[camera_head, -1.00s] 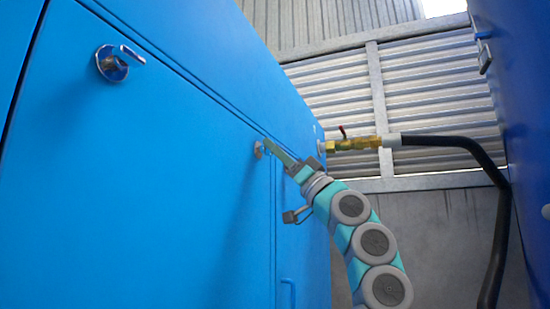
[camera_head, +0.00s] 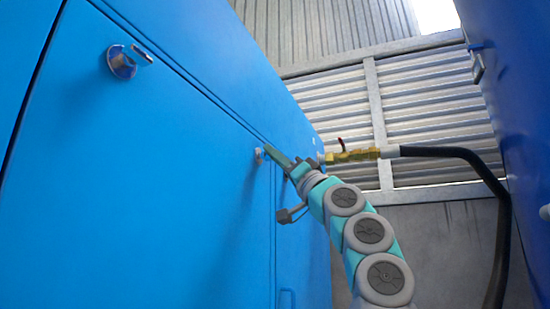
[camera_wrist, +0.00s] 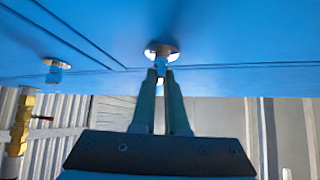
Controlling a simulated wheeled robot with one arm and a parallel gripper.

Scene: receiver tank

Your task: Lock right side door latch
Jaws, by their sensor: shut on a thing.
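The blue door (camera_head: 150,200) fills the left of the head view. One round metal latch with a protruding handle (camera_head: 123,62) is at its upper left. A second latch (camera_head: 259,155) is at the door's upper right edge, beside the seam. My gripper (camera_head: 269,150) reaches this right latch from the right. In the wrist view, the round latch base (camera_wrist: 161,48) sits on the blue panel, and my gripper (camera_wrist: 161,73) is shut on the latch handle (camera_wrist: 161,64). The fingertips cover part of the handle, so its exact angle is hard to tell.
A brass valve (camera_head: 350,156) with a red lever and a black hose (camera_head: 450,152) is just right of my gripper. Another metal fitting (camera_wrist: 57,70) is on the panel. A blue surface (camera_head: 515,100) bounds the right side; a grey wall (camera_head: 440,240) stands behind.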

